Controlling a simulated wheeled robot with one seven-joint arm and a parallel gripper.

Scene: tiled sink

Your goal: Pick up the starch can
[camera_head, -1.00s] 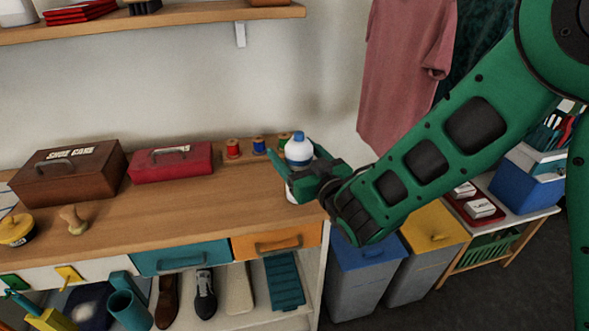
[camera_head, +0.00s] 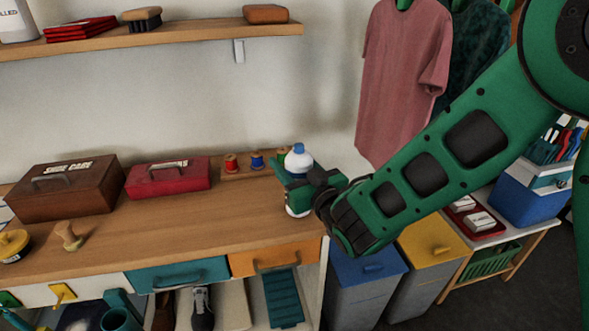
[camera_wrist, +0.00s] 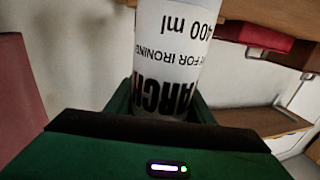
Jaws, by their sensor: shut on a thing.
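The starch can (camera_head: 298,160) is a white can with a blue cap, upright at the right end of the wooden counter in the head view. My gripper (camera_head: 297,183) is shut around its middle, with the green fingers on either side. The can's lower end shows below the fingers; I cannot tell whether it touches the counter. In the wrist view the can (camera_wrist: 172,50) fills the space between the fingers (camera_wrist: 160,108), and its label reads "ARCH", "FOR IRONING" and "400 ml" upside down.
Thread spools (camera_head: 244,162) stand just left of the can. A red box (camera_head: 168,178) and a brown shoe care box (camera_head: 68,190) sit further left. A wall shelf (camera_head: 190,38) hangs above. Blue (camera_head: 365,265) and yellow (camera_head: 430,240) bins stand right of the counter.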

